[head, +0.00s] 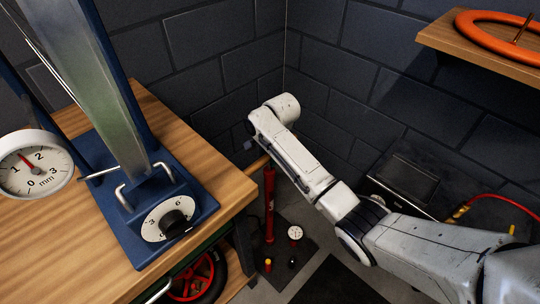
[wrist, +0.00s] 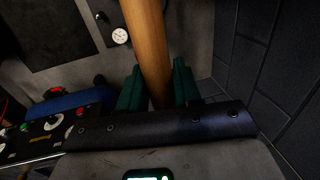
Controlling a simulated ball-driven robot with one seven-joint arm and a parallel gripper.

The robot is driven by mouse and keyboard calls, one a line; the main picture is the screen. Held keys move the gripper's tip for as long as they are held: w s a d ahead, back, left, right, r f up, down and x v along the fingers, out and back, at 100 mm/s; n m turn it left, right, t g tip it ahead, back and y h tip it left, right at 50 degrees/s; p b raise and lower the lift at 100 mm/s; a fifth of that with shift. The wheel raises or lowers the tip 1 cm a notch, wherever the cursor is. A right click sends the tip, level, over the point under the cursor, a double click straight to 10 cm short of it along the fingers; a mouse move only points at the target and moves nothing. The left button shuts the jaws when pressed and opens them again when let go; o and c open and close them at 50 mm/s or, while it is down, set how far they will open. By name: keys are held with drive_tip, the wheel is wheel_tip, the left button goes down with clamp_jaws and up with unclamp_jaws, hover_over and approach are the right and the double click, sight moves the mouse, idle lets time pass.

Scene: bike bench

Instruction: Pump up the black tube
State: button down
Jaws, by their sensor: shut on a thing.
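A red floor pump (head: 269,205) stands upright on the floor to the right of the bench. Its wooden handle (head: 257,164) is partly hidden behind my arm. In the wrist view the wooden handle (wrist: 147,40) runs between the green fingers of my gripper (wrist: 158,92), which is shut on it. The pump's round white gauge (head: 295,232) is low beside the barrel and also shows in the wrist view (wrist: 120,36). A wheel with red spokes (head: 193,280) and a black tyre is under the bench. I cannot make out a separate black tube.
The wooden bench (head: 220,165) on the left carries a blue stand (head: 140,240) with a dial and a millimetre gauge (head: 35,165). An orange ring (head: 500,35) lies on a wall shelf. A dark box (head: 405,180) and red hose (head: 500,198) are at the right.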

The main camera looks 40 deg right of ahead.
wheel_tip(320, 180, up, 28)
drive_tip(key=p, duration=2.5)
drive_tip(key=shift+r, duration=0.2)
drive_tip(key=shift+f, duration=0.1)
wheel_tip(320, 180, down, 29)
drive_tip(key=b, duration=1.9)
drive_tip(key=shift+f, duration=0.15)
drive_tip(key=shift+r, duration=0.4)
drive_tip(key=shift+r, duration=0.15)
wheel_tip(320, 180, up, 29)
drive_tip(key=p, duration=1.9)
drive_tip(key=shift+f, duration=0.2)
